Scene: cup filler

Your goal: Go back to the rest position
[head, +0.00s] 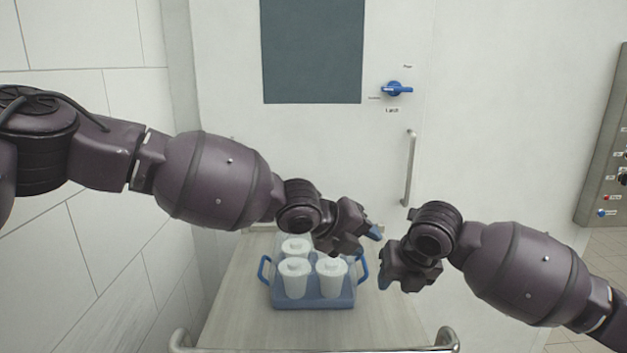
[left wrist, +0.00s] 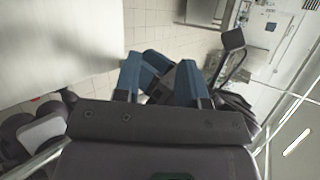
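My left gripper (head: 372,233) hangs in the air at the middle of the head view, above and behind the blue tray. In the left wrist view its two blue fingers (left wrist: 162,75) stand apart with nothing gripped between them. A dark and blue shape shows behind that gap, probably part of my right gripper. My right gripper (head: 388,279) is in the air to the right of the tray, a little lower in the head view and close to the left one. Its blue fingertip faces left, and its opening is hidden.
A blue tray (head: 313,300) with handles holds several white lidded cups (head: 293,278) on a wooden-topped cart (head: 238,315) with metal rails. Behind stands a white door with a dark window (head: 313,50), a blue latch knob (head: 396,88) and a vertical handle (head: 409,168). A tiled wall is left.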

